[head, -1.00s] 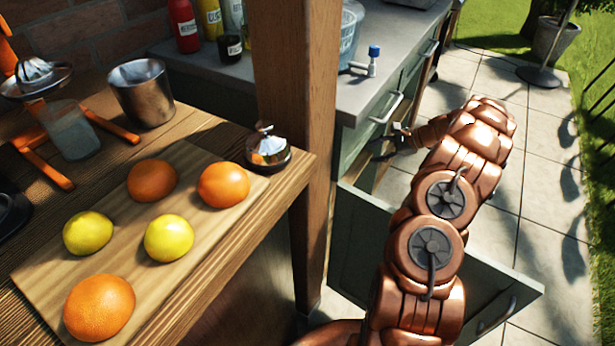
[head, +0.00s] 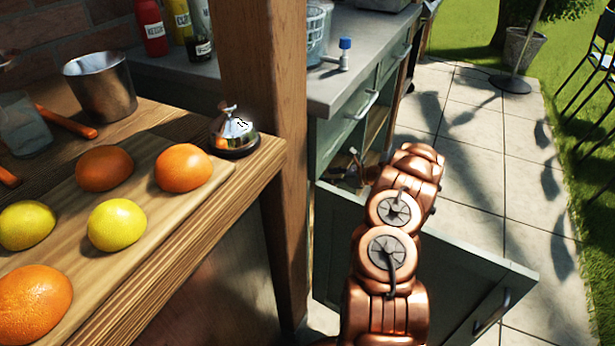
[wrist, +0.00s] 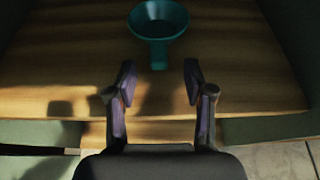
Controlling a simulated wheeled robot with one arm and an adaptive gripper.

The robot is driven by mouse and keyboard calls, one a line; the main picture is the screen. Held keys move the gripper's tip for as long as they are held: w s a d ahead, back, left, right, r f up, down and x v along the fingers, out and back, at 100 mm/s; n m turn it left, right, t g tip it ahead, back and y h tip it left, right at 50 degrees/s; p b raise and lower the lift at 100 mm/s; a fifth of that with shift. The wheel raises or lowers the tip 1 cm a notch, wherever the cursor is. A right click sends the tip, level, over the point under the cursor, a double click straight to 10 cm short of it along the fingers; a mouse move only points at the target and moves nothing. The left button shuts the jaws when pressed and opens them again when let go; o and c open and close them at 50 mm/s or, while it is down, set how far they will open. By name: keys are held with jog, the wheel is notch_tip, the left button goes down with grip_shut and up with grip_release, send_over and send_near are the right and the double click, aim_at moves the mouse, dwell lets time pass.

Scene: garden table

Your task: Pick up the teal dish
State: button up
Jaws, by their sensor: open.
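The teal dish (wrist: 172,33) shows in the wrist view at the top middle. It looks round and hollow, with a short handle-like part pointing toward my gripper, and it rests on a wooden shelf (wrist: 60,68) inside a cabinet. My gripper (wrist: 159,82) is open and empty, its two fingers spread just short of the dish, with the handle-like part lined up between them and a gap left. In the head view my arm reaches into the open lower cabinet (head: 345,165); the dish cannot be made out there.
An open cabinet door (head: 440,265) stands in front of the cabinet, below my arm. A wooden post (head: 265,100) rises to the left. The wooden counter with a cutting board (head: 160,215), fruit and a bell (head: 234,133) is left.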

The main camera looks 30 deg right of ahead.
aim_at(323, 176)
jog(key=shift+x, duration=1.7)
grip_shut()
